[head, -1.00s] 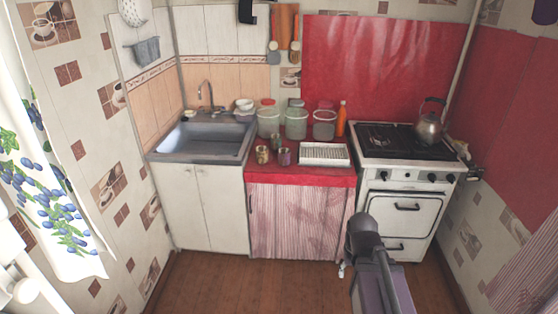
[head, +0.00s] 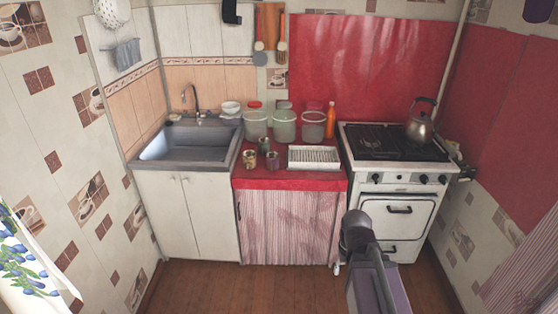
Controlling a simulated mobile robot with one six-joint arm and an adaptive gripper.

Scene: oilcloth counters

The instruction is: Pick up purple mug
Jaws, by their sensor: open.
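The purple mug (head: 272,160) is small and dark purple in the head view. It stands on the red counter (head: 290,179), left of the white dish rack. A patterned yellowish mug (head: 250,159) stands to its left and a dark green mug (head: 264,145) just behind it. The purple mug looks upright; its handle is too small to make out. Part of my arm shows at the lower right, in front of the counter and stove. I cannot make out my gripper or its fingers, and nothing touches the mug.
The white dish rack (head: 314,157) sits close to the mug's right. Several lidded jars and an orange bottle (head: 331,121) stand behind. The sink (head: 185,143) is on the left, the stove (head: 390,170) with a kettle (head: 420,124) on the right. The wooden floor (head: 240,285) in front is clear.

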